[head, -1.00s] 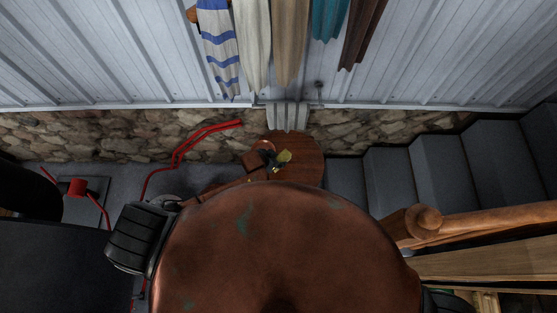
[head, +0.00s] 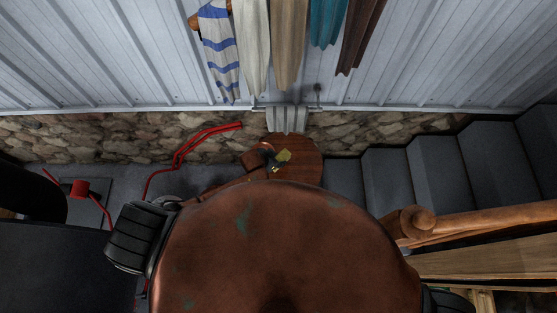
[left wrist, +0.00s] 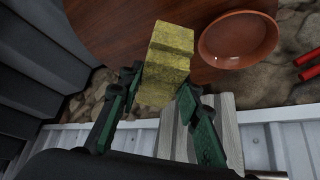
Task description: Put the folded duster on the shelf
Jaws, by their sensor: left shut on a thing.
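The folded duster (head: 283,157) is a mustard-yellow block, seen small in the head view and large in the left wrist view (left wrist: 168,58). My left gripper (head: 273,165) is shut on it; its green-and-dark fingers (left wrist: 155,98) lie on both sides of the duster's near end. The brown wooden shelf (head: 308,158) has a rounded edge and sits by the stone wall; it also shows in the left wrist view (left wrist: 110,25). The duster overlaps the shelf in both views. I cannot tell whether it touches the wood. My right gripper is out of view.
A round terracotta dish (left wrist: 238,40) sits on the shelf beside the duster. Several cloths (head: 289,45) hang on the ribbed metal wall behind. Red bars (head: 190,145) are at the left. Grey steps (head: 440,165) and a wooden rail (head: 490,218) are at the right.

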